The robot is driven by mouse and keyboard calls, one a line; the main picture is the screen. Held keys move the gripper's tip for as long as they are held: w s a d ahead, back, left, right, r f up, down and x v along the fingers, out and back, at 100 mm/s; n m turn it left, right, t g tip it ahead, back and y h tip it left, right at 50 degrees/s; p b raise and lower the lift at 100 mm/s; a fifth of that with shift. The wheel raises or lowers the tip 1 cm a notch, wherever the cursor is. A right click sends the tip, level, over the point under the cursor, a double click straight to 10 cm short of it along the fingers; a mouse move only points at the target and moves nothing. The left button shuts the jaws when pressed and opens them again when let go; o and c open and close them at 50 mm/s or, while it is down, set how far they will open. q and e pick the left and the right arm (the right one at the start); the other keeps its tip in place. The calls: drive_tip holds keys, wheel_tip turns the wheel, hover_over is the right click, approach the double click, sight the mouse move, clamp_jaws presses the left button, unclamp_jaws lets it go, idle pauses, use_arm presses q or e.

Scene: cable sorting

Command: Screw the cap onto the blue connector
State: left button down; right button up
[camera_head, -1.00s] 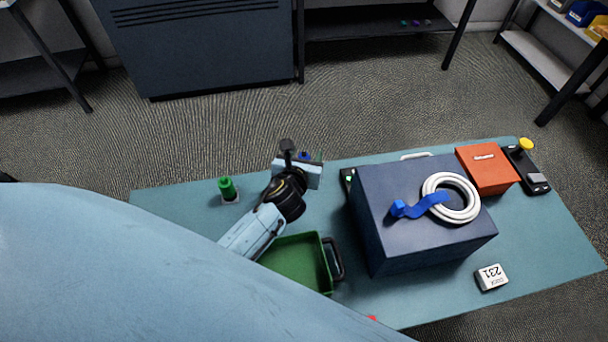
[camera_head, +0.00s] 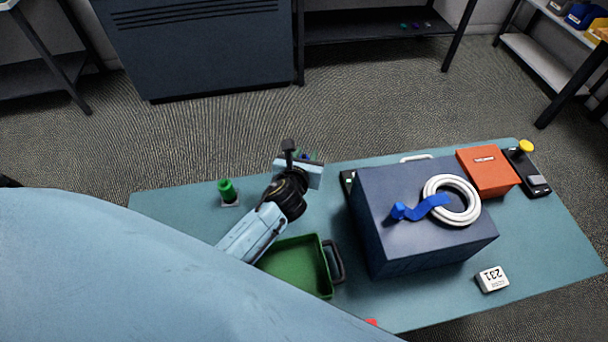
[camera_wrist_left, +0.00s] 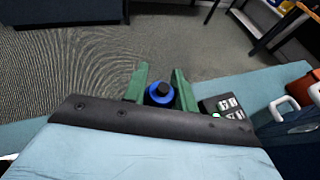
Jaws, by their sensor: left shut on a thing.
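My left gripper (camera_head: 309,157) is at the table's far edge, partly hidden by its own wrist in the head view. In the left wrist view its two green fingers (camera_wrist_left: 160,84) are shut on a round blue piece with a dark centre, the blue connector's cap as far as I can tell (camera_wrist_left: 153,99). Only a trace of blue shows by the fingers in the head view. I cannot tell whether the cap is seated on a connector, since what lies beneath is hidden. My right gripper is not in view.
A green connector (camera_head: 227,190) stands to the left. A green tray (camera_head: 332,262) lies in front of my left arm. A dark blue box (camera_head: 420,247) carries a white coil (camera_head: 468,215) and blue strap. An orange box (camera_head: 487,172) is at right.

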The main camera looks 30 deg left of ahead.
use_arm(q)
wheel_tip(320, 180, up, 10)
drive_tip(key=p, duration=0.4)
idle(0.6)
drive_tip(key=s+d+r+m+h, duration=0.1)
drive_tip(key=s+r, duration=0.2)
drive_tip(key=r, duration=0.4)
drive_tip(key=s+d+r+m+h, duration=0.1)
drive_tip(key=s+d+r+h, duration=0.1)
drive_tip(key=s+r, duration=0.2)
wheel_tip(320, 180, up, 3)
drive_tip(key=shift+f+m+b, duration=0.1)
drive_tip(key=shift+m+b, duration=0.2)
drive_tip(key=shift+d, duration=0.1)
